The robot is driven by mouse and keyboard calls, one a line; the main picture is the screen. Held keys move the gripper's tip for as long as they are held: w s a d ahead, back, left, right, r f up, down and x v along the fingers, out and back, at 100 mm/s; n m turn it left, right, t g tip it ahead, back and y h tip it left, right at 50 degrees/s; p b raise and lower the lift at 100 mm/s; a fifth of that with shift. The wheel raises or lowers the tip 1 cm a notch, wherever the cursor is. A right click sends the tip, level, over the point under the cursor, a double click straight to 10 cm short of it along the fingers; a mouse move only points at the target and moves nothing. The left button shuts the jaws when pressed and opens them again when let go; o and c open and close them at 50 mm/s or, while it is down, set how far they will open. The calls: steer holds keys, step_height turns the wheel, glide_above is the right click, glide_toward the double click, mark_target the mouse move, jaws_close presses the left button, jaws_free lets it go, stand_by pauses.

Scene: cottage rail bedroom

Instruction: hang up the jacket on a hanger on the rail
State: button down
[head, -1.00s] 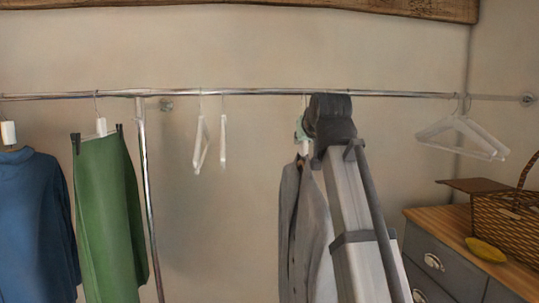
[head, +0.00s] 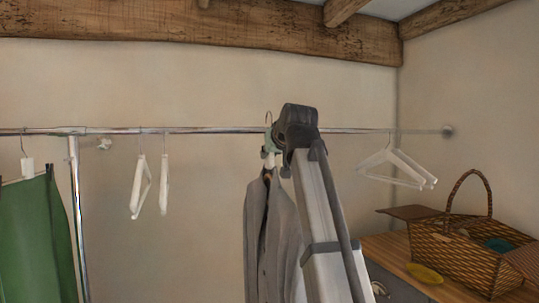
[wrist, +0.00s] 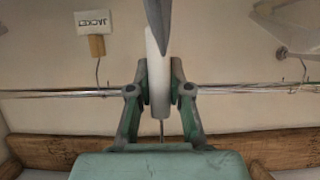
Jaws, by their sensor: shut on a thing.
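The grey jacket (head: 270,235) hangs from a white hanger, in front of the wall and below the rail (head: 220,130). My gripper (head: 268,150) is shut on the hanger's neck. In the wrist view my gripper's green fingers (wrist: 158,92) close on the white hanger (wrist: 155,65) from both sides. A dark sliver of the jacket (wrist: 158,18) shows at the top there. The hanger's hook (head: 268,118) rises above the rail line. I cannot tell whether it is over the rail or in front of it. My arm hides part of the jacket's right side.
Two empty white hangers (head: 141,190) hang left of the jacket, and more (head: 395,167) hang to the right. A green garment (head: 38,240) hangs at far left. A JACKET tag (wrist: 97,22) shows in the wrist view. A wicker basket (head: 465,250) stands on the dresser at right.

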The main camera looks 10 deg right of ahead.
steer(key=shift+w+r, duration=0.15)
steer(key=shift+r, duration=0.05)
steer(key=shift+w+a+b, duration=0.25)
steer(key=shift+w+b, duration=0.25)
steer(key=shift+w, duration=2.1)
steer(key=shift+w+a+b, duration=0.25)
steer(key=shift+w+b, duration=0.3)
steer(key=shift+w, duration=2.05)
steer(key=shift+w+a+b, duration=0.25)
steer(key=shift+w+b, duration=0.25)
steer(key=shift+w, duration=2.1)
steer(key=shift+f+b, duration=0.5)
steer(key=shift+f, duration=1.75)
steer(key=c, duration=1)
jaws_free()
steer(key=shift+s, duration=0.1)
